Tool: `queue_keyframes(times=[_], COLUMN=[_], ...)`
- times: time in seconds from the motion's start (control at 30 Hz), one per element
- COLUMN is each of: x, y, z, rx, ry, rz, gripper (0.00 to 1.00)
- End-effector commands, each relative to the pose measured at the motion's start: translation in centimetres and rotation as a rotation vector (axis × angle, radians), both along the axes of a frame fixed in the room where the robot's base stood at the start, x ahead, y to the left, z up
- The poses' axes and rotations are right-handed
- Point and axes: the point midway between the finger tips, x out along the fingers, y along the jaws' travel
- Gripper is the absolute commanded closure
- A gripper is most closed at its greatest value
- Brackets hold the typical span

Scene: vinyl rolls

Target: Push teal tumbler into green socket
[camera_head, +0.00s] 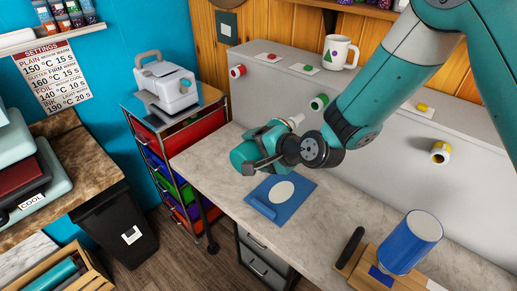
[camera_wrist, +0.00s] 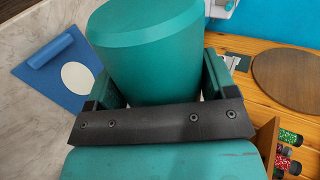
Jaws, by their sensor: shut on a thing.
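The teal tumbler (camera_wrist: 150,50) fills the upper middle of the wrist view, between the two fingers of my gripper (camera_wrist: 160,90). My gripper, also in the head view (camera_head: 262,158), is shut on it, above the worktop and the blue mat. In the head view the tumbler is partly hidden by the gripper and hard to tell from its teal parts. The green socket (camera_head: 319,102) sticks out of the grey panel, right of and behind the gripper, apart from it. It does not show in the wrist view.
A red socket (camera_head: 237,71) and a yellow socket (camera_head: 440,152) are on the same panel. A white mug (camera_head: 338,52) stands on its top. A blue mat (camera_head: 262,207) lies on the worktop. A blue cylinder (camera_head: 411,240) rests on a wooden stand at front right.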

Motion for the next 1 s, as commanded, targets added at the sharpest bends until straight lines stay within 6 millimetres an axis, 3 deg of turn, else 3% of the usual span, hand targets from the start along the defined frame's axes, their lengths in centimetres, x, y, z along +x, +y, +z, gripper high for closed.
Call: queue_keyframes(times=[0.5,1.0], x=[-0.4,2.1], y=[-0.1,-2.0], z=[0.4,0.1], rx=[-0.012,-0.009], ry=[0.001,0.0], rz=[0.008,0.006], gripper=[0.79,0.79])
